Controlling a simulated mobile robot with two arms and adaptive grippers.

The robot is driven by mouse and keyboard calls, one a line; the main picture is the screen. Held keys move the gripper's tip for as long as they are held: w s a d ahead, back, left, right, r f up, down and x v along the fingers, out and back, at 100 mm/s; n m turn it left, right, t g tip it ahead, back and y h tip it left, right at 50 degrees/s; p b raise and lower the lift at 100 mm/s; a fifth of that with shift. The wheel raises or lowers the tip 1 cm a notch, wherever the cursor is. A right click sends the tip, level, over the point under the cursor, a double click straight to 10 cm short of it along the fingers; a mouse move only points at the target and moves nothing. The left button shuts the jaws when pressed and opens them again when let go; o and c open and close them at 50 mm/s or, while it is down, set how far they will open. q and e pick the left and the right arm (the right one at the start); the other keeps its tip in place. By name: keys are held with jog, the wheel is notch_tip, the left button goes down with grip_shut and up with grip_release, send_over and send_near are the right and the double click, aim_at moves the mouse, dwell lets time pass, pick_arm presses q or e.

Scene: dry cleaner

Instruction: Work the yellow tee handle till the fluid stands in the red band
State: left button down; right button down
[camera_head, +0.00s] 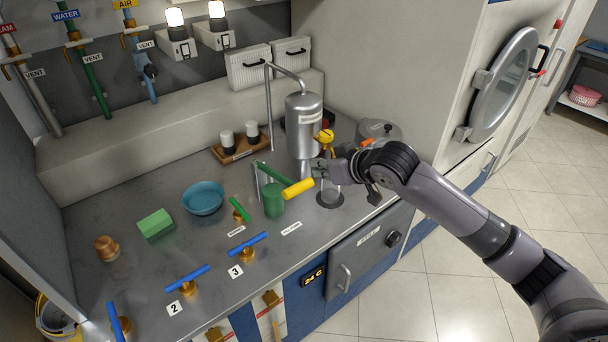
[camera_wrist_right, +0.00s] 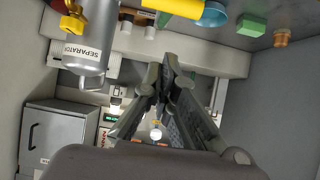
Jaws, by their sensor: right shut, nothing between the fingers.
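The yellow tee handle (camera_head: 326,138) sits on the right side of the grey steel separator (camera_head: 304,112). In the right wrist view the handle (camera_wrist_right: 73,23) shows at upper left, beside the separator (camera_wrist_right: 90,45) with its label. My right gripper (camera_head: 322,169) is below and close to the handle, apart from it. Its fingers (camera_wrist_right: 168,80) are shut with nothing between them. A clear glass vessel (camera_head: 330,197) stands under the gripper, partly hidden. I cannot make out a fluid level or red band. My left gripper is not in view.
A green hand pump (camera_head: 274,201) with a yellow grip (camera_head: 298,188) stands just left of my gripper. A teal bowl (camera_head: 203,197), green sponge (camera_head: 156,224) and blue-handled valves (camera_head: 248,244) are further left. A lidded metal pot (camera_head: 379,131) stands behind my right wrist.

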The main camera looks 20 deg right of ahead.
jog(key=w+a+f+p, duration=0.2)
jog(key=w+f, duration=0.4)
jog(key=f, duration=0.1)
jog(key=shift+f+p, duration=0.3)
jog(key=shift+p, duration=0.1)
